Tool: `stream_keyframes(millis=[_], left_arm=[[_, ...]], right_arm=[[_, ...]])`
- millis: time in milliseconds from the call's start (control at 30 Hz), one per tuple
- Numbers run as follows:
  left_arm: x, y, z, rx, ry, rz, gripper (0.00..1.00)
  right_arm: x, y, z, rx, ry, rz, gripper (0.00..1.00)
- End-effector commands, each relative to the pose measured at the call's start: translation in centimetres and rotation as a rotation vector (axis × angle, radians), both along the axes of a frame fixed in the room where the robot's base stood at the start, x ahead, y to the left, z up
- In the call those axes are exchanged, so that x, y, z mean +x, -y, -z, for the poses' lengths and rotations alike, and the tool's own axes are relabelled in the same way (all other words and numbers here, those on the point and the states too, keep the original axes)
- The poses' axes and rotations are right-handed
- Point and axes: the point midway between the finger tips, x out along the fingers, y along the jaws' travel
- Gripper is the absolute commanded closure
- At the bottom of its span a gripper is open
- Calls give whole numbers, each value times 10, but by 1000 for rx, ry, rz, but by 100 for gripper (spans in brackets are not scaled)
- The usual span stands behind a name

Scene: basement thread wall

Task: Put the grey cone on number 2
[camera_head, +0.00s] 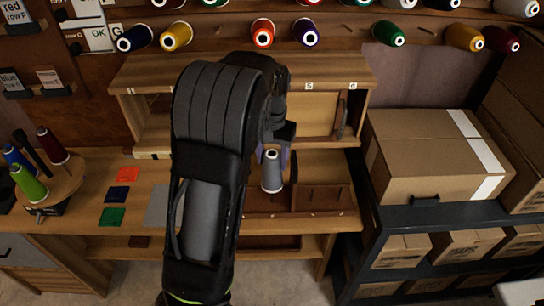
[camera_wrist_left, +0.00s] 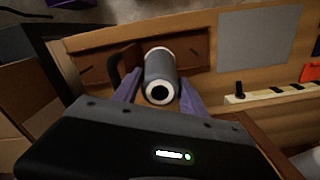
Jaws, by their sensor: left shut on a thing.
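The grey cone (camera_head: 272,172) is a dark grey thread spool with a white end, held in the air in front of the wooden cabinet. My left gripper (camera_head: 275,156) is shut on it, and my own forearm hides part of the gripper. In the left wrist view the cone (camera_wrist_left: 160,72) sits between the two purple fingers of my left gripper (camera_wrist_left: 160,88), its white-ringed end facing the camera. Small number labels (camera_head: 308,86) run along the cabinet's top edge. I cannot make out a number 2, and my arm covers part of that edge. My right gripper is out of view.
A brown divided tray (camera_head: 318,198) with pegs lies on the bench below the cone. Coloured squares (camera_head: 123,196) lie to the left, beside a round spool stand (camera_head: 58,188). A cardboard box (camera_head: 432,160) tops the dark shelf at right. Coloured cones (camera_head: 263,32) hang on the wall above.

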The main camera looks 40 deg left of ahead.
Motion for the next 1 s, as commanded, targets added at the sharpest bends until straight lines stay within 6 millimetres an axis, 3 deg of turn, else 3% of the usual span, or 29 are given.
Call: stream_keyframes(millis=[233, 1000], left_arm=[[0, 0, 17, -1, 1, -2, 86], [3, 8, 17, -1, 1, 12, 86]], right_arm=[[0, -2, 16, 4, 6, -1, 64], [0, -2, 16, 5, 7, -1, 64]])
